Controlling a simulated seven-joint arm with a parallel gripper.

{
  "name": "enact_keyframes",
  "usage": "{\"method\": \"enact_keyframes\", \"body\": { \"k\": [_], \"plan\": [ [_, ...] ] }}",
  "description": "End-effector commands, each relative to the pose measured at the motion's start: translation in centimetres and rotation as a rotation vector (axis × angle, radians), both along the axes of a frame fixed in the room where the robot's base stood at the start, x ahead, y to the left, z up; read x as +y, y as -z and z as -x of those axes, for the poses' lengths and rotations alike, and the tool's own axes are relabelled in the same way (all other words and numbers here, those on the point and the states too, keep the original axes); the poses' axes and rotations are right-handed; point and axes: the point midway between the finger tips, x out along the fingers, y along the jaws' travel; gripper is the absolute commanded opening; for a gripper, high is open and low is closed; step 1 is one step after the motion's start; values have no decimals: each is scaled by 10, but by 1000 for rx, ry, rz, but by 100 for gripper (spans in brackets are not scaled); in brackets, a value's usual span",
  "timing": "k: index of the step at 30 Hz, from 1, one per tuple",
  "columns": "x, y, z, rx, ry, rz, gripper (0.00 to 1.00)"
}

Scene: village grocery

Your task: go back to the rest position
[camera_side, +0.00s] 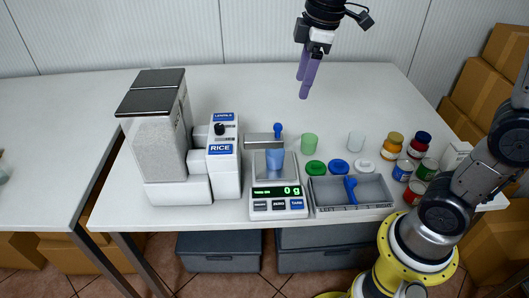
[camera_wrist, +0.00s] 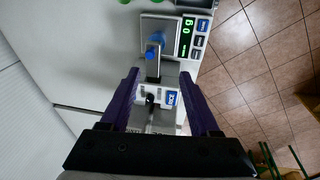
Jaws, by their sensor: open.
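My gripper (camera_side: 305,84) hangs high above the far part of the white table (camera_side: 240,88), well clear of everything on it. Its two purple fingers are apart with nothing between them. In the wrist view the fingers of my gripper (camera_wrist: 166,98) also stand open, with the rice dispenser seen below and between them.
A rice dispenser (camera_side: 225,172) stands beside a scale (camera_side: 278,205) reading 0 g, with a blue cup (camera_side: 275,158) on it. A grey tray (camera_side: 375,192) holds a blue scoop (camera_side: 351,190). Cups, lids and several jars (camera_side: 392,145) stand at right. The table's back is clear.

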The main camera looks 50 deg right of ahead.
Motion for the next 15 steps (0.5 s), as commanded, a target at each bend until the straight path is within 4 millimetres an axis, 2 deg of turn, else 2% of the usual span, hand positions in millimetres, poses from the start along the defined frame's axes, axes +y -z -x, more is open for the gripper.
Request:
{"method": "enact_keyframes", "body": {
  "k": [1,3,7,12,15],
  "plan": [
    [0,-9,21,-40,26,-6,62],
    [1,-16,47,-87,76,-20,62],
    [1,-15,95,-171,193,-59,62],
    [2,9,152,-263,391,-138,62],
    [2,30,173,-283,511,-188,62]
  ]
}}
